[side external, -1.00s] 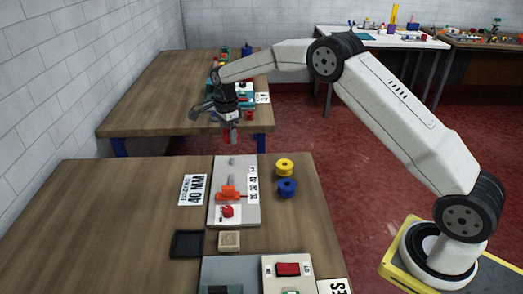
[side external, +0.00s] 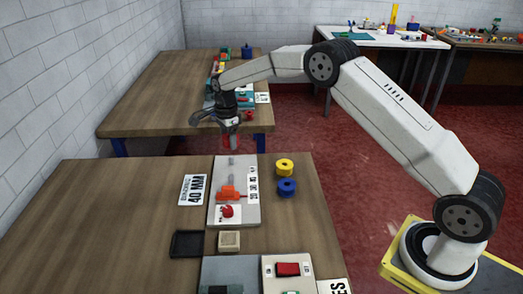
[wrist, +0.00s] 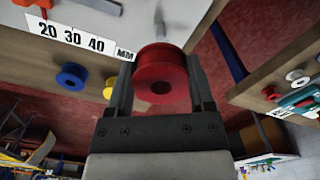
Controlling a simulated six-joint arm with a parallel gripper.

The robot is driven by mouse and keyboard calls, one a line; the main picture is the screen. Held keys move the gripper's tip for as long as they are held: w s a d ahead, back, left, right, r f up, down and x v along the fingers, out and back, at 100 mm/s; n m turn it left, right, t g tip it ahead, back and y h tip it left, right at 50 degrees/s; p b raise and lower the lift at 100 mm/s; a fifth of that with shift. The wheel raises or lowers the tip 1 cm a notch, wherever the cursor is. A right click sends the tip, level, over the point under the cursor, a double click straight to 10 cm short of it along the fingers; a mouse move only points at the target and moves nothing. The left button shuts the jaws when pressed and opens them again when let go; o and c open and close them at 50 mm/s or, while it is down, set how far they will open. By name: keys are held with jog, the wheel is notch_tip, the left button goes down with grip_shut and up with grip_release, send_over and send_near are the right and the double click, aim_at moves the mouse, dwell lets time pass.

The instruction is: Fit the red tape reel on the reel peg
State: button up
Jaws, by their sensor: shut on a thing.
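My gripper (wrist: 161,95) is shut on the red tape reel (wrist: 160,75), with one finger on each side of it. The reel's dark centre hole faces the wrist camera. In the side external view the red reel (side external: 229,140) hangs under my gripper (side external: 229,133), above the far end of the grey board (side external: 246,214). A grey metal peg, seemingly the reel peg (wrist: 160,24), shows just beyond the reel in the wrist view. The reel looks apart from the peg (side external: 232,161), with a small gap below it.
A yellow reel (side external: 285,166) and a blue reel (side external: 287,186) stand right of the board. An orange part (side external: 230,192) and a red knob (side external: 227,211) sit nearer on the board. A black tray (side external: 187,244) lies at front left. The table's left side is clear.

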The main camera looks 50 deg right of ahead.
jog(key=shift+f, duration=1.95)
jog(key=shift+f, duration=1.85)
dwell(0.6)
jog(key=o, duration=1.2)
jog(key=shift+o, duration=0.2)
jog(key=shift+r, duration=0.15)
jog(key=shift+r, duration=3.8)
jog(key=shift+s+a+r+n, duration=0.2)
jog(key=shift+s+r+n, duration=0.25)
jog(key=shift+s+n, duration=0.3)
jog(key=s+a+r+n+t, duration=0.1)
jog(key=s+n, duration=0.8)
jog(key=s, duration=0.6)
jog(key=s+a+r+n+t, duration=0.1)
jog(key=s+a+n, duration=0.1)
jog(key=s+n, duration=0.8)
jog(key=s, duration=0.5)
jog(key=shift+s+r+t, duration=0.15)
jog(key=shift+t, duration=0.15)
